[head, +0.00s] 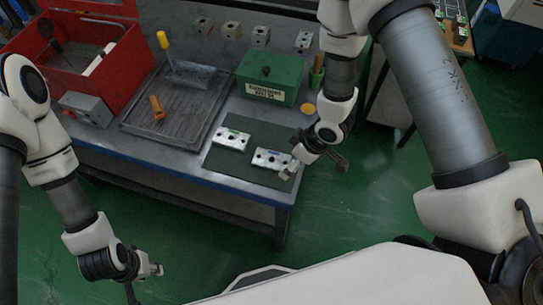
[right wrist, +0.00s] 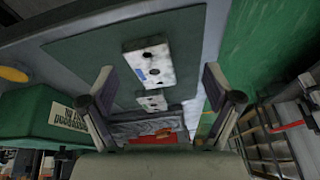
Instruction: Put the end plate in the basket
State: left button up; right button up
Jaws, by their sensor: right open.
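Two pale metal blocks with dark holes lie on a dark green mat (head: 225,163): one at the left (head: 232,139) and one at the right (head: 271,160). I cannot tell which piece is the end plate. The right wrist view shows the nearer block (right wrist: 149,63) and the farther block (right wrist: 152,102) between the fingers. My right gripper (head: 315,168) is open and empty, beside the right block at the table's right edge; its fingers also show in the right wrist view (right wrist: 158,80). My left gripper (head: 146,279) is open and empty in front of the table. No basket is clearly recognisable.
A dark tray (head: 140,126) holds an orange-handled tool. A green box (head: 268,78) stands behind the mat. A red open box (head: 131,59) and a grey box (head: 86,109) stand at the left. Several small metal blocks (head: 231,30) line the back.

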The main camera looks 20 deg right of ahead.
aim_at(271, 159)
jog(key=w+r+n, duration=0.1)
jog(key=w+a+r+n, duration=0.1)
jog(key=shift+w+r, duration=0.25)
jog(key=shift+w, duration=0.05)
jog(key=p+x, duration=0.1)
jog(key=x, duration=0.3)
jog(key=p+x, duration=0.1)
jog(key=x, duration=0.2)
jog(key=shift+w+a+p, duration=0.25)
jog(key=shift+a+p, duration=0.05)
jog(key=shift+p, duration=0.05)
jog(key=shift+a+f, duration=0.1)
jog(key=shift+f, duration=0.15)
jog(key=c, duration=1.5)
jog(key=shift+c, duration=0.5)
jog(key=shift+r, duration=0.15)
